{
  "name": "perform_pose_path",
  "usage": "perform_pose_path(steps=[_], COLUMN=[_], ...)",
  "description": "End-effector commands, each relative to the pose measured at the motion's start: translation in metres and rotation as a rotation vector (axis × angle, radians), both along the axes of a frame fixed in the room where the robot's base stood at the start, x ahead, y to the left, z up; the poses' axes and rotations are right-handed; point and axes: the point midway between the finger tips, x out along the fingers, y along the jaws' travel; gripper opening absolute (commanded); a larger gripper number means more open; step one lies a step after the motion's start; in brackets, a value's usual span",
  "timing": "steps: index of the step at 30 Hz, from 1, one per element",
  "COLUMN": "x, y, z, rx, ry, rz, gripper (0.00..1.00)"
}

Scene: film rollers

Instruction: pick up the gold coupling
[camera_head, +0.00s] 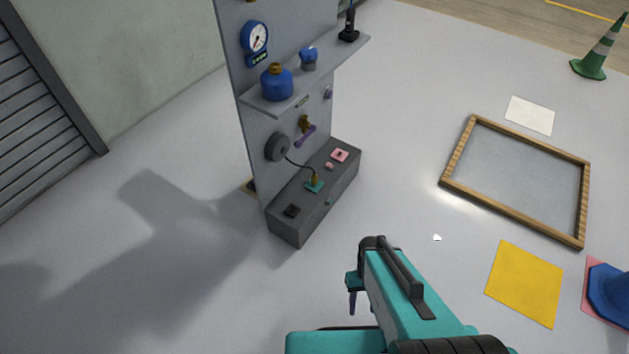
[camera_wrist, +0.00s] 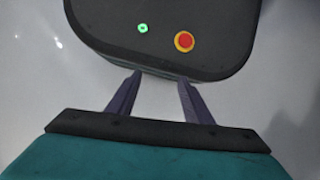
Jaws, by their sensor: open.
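A small gold coupling (camera_head: 315,178) stands on a teal square plate (camera_head: 315,186) on top of the low grey base box. A thin dark hose runs to it from a round grey reel on the upright panel. My gripper (camera_wrist: 158,98) is open, its two purple fingers apart with nothing between them in the wrist view. In the head view one purple finger (camera_head: 352,301) shows below my teal arm, to the right of the box and well apart from the coupling. The coupling is not in the wrist view.
The upright panel (camera_head: 290,115) carries a shelf with a blue canister (camera_head: 277,83) above the box (camera_head: 300,225), and a purple-handled valve (camera_head: 305,130). A wood-framed tray (camera_head: 515,213) and a yellow mat (camera_head: 525,283) lie right. Floor between box and tray is mostly clear.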

Motion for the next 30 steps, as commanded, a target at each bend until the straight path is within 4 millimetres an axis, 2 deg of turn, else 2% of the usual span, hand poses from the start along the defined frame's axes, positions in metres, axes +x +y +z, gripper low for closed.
perform_pose_path(steps=[5, 8, 15, 22, 30], x=[0.050, 0.089, 0.193, 0.292, 0.394], y=[0.007, 0.011, 0.025, 0.040, 0.060], z=[-0.022, -0.036, -0.061, -0.068, -0.059], rx=[0.055, 0.082, 0.137, 0.172, 0.196], ry=[-0.057, -0.105, -0.236, -0.362, -0.497], rz=[0.061, 0.097, 0.182, 0.249, 0.310], gripper=[0.46, 0.46, 0.46, 0.46, 0.46])
